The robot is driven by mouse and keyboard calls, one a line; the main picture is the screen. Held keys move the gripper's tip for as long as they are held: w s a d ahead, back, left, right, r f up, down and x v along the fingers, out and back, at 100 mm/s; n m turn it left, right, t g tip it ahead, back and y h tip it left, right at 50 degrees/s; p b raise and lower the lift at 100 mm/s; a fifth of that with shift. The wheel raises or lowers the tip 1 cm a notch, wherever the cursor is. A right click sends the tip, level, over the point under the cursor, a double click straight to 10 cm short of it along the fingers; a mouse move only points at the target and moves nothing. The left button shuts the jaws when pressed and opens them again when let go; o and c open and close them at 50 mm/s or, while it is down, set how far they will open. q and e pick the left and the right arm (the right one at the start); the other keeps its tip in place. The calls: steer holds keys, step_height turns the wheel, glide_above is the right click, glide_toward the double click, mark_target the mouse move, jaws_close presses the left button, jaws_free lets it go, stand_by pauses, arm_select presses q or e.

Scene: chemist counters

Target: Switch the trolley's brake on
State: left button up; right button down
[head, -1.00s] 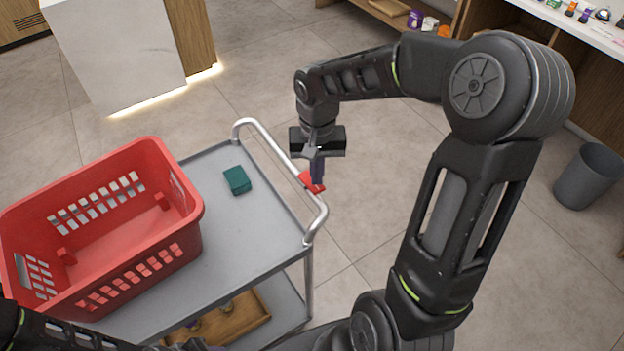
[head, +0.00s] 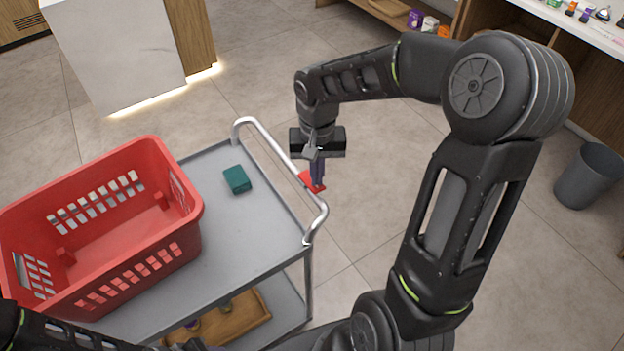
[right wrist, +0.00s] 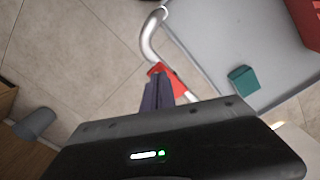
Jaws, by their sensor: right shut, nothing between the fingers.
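The trolley (head: 225,242) is grey with a curved metal push handle (head: 266,135) on its right side. A red brake lever (head: 307,180) sits at that handle; it also shows in the right wrist view (right wrist: 155,70). My right gripper (head: 318,187) is shut and empty, pointing down with its purple-grey fingertips at the red lever. The fingers hide part of the lever in both views, and I cannot tell whether they touch it. In the right wrist view the shut fingers (right wrist: 157,82) overlap the lever's near part. My left arm shows at the bottom left, its gripper out of frame.
A red basket (head: 185,222) and a small teal box (head: 237,180) stand on the trolley's top. A wooden tray (head: 250,322) is on the lower shelf. A grey bin (head: 590,175) stands at the right. Floor beyond the handle is clear.

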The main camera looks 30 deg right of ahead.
steer(key=shift+f+b, duration=0.65)
steer(key=shift+f, duration=0.2)
steer(key=shift+r, duration=0.15)
steer(key=shift+r+p, duration=0.5)
steer(key=shift+p, duration=0.05)
steer(key=shift+r+p, duration=2)
steer(key=shift+r, duration=0.9)
